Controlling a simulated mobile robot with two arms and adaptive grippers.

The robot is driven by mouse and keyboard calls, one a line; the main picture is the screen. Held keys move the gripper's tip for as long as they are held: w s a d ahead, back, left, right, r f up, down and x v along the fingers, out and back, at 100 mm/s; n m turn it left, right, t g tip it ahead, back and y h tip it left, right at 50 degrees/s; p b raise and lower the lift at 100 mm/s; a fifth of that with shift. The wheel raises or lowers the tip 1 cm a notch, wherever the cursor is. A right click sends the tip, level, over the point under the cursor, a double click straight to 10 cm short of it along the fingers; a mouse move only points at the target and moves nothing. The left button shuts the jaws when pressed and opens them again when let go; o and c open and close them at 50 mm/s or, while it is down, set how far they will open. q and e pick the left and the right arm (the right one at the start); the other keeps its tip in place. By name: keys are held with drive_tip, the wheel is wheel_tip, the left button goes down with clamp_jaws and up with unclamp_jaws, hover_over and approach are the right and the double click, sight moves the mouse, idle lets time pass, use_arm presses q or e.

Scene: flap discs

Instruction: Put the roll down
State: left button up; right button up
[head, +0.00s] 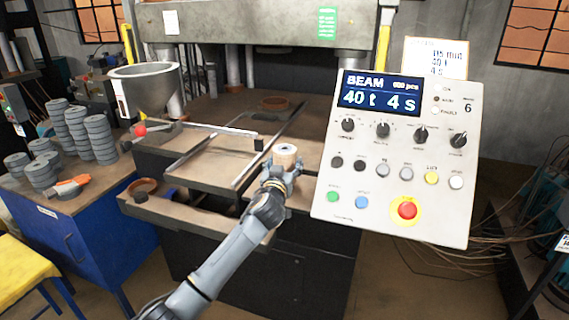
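The roll (285,155) is a small upright cylinder, pale on the outside with a tan ring on top. My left gripper (283,170) reaches in from the bottom and has its fingers around the lower part of the roll. It appears shut on it. The roll shows against the front of the press table (308,153); the exact gap to the surface cannot be told. My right gripper is not in view.
A control panel (330,228) stands close on the right. A grey hopper (145,90) and metal rails (205,150) are left of the roll. A blue bench (85,235) holds stacks of grey discs (100,135) and an orange-handled tool (72,184). An open drawer (190,212) juts out below.

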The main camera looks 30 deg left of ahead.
use_arm(q)
drive_tip(key=shift+o, duration=1.4)
drive_tip(key=shift+s+r, duration=0.1)
drive_tip(key=shift+r, duration=0.05)
drive_tip(key=b+v, duration=0.2)
drive_tip(key=v, duration=1)
